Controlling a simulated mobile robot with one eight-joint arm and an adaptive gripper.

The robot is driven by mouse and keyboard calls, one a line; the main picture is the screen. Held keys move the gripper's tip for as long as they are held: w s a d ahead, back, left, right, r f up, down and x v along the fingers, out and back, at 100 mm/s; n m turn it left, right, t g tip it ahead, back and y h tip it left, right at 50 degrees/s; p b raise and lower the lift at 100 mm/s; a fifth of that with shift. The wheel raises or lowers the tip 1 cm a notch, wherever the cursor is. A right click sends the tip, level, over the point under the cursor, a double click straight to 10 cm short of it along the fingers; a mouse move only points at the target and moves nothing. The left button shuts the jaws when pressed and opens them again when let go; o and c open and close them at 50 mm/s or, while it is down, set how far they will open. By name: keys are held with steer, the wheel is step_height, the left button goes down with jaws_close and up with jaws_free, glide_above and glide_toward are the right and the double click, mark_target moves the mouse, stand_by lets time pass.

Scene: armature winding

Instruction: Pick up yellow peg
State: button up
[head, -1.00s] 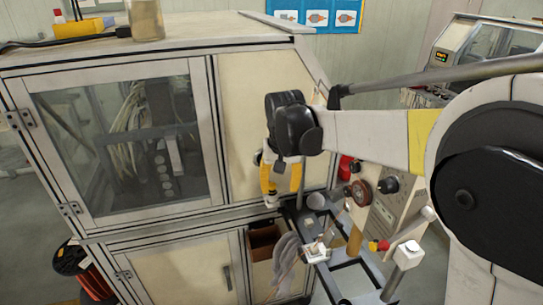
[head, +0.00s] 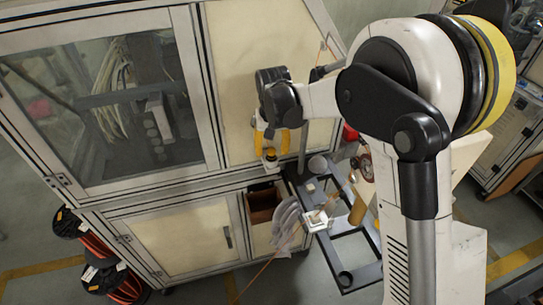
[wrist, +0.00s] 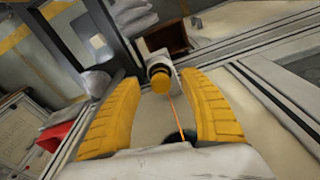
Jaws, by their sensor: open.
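A short round yellow peg (wrist: 161,82) with a dark band shows in the wrist view, set against a small white block (wrist: 158,60). In the head view the peg (head: 270,156) is a small yellow and dark shape below my gripper. My gripper (head: 273,148) points down in front of the cream cabinet, with its yellow fingers apart. In the wrist view the fingers (wrist: 160,92) stand on either side of the peg's line of sight, with visible gaps on both sides. I cannot tell how far the tips are from the peg.
The cabinet (head: 214,85) with a glazed door stands behind and left of my gripper.

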steer(key=shift+w+f, duration=0.2)
steer(key=shift+f, duration=0.75)
jaws_close()
steer(key=shift+r, duration=0.45)
steer(key=r, duration=0.3)
steer(key=shift+s+d+r, duration=0.2)
steer(key=shift+s+r, duration=0.05)
steer(key=shift+r, duration=0.15)
steer(key=s+d+r, duration=0.6)
steer(key=s+d, duration=0.1)
steer(key=s, duration=0.1)
steer(key=shift+d+r, duration=0.2)
steer(key=shift+d, duration=0.1)
